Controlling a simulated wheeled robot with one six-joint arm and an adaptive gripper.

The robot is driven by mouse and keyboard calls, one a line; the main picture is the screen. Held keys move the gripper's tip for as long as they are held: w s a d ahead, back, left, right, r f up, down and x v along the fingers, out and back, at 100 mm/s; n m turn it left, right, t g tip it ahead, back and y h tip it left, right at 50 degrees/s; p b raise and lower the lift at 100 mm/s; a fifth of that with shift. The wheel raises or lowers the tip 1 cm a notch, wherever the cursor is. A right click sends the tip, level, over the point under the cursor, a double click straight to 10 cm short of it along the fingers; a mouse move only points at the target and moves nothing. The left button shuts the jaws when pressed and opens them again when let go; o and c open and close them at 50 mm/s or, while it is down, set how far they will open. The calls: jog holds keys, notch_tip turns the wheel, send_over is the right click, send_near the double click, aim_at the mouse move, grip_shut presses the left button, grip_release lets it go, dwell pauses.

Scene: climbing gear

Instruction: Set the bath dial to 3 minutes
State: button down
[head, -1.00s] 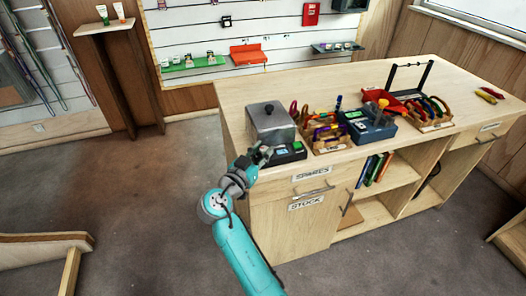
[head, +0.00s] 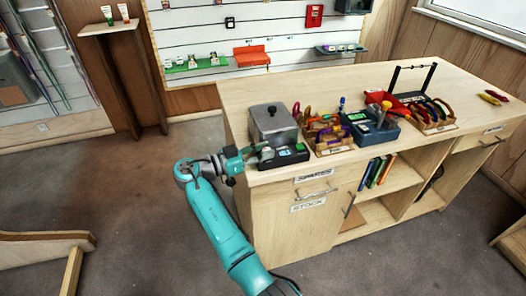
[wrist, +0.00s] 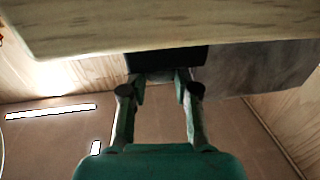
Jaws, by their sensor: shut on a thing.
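The bath is a grey metal box with a lidded top (head: 272,122) on a black control base (head: 293,158), near the counter's front left corner. A small green light shows on the base's right part. My gripper (head: 262,152) is at the left part of the base front, reaching in from the left. Its jaws are shut on the dial, which the fingers hide in the head view. In the wrist view the two fingers (wrist: 160,82) reach the dark base (wrist: 168,60). The dial's mark and setting cannot be read.
A wooden organiser with coloured gear (head: 328,135) stands close right of the bath. A blue device (head: 372,130) and a second organiser (head: 433,115) are further right. The counter (head: 465,90) has bare room at the back right. Open floor lies left of the counter.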

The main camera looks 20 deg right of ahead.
dwell(0.4)
jog(key=c, duration=0.9)
grip_release()
jog(key=s+a, duration=0.1)
jog(key=a, duration=0.7)
